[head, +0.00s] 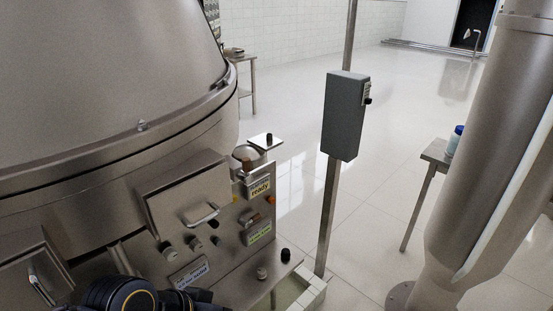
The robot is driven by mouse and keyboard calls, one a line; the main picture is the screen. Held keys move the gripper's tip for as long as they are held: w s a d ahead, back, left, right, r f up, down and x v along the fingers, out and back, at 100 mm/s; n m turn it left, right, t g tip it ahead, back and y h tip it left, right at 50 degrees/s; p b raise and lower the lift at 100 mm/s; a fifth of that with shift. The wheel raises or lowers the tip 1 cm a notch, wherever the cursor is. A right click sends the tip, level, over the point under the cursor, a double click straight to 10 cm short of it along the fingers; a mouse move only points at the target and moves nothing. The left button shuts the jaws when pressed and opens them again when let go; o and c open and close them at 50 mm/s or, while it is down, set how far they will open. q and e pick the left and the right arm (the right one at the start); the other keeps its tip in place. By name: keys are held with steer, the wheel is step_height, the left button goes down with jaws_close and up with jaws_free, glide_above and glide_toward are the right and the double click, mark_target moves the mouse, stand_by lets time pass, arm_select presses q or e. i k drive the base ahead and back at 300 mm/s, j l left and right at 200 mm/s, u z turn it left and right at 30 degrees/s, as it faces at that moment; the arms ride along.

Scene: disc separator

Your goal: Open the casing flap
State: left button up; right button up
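The separator's steel casing (110,150) fills the left of the head view. On its front is a square metal flap (175,192) with a bar handle (202,214) near its lower right; it looks shut against the casing. A second metal panel with a handle (40,288) shows at the lower left, partly cut off by the frame. Which of the two is the casing flap I cannot tell. A dark part of my own arm with a yellow ring shows at the bottom edge, below the square flap. No fingertips of either gripper can be made out.
Right of the square flap are knobs, labels and a "ready" sign (260,189). A grey box on a post (343,118) stands to the right. A thick steel column (490,150) and a small table (436,152) are further right. Tiled floor between them is clear.

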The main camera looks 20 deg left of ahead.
mark_target(191, 203)
steer(key=k+u, duration=0.15)
steer(key=u, duration=1.1)
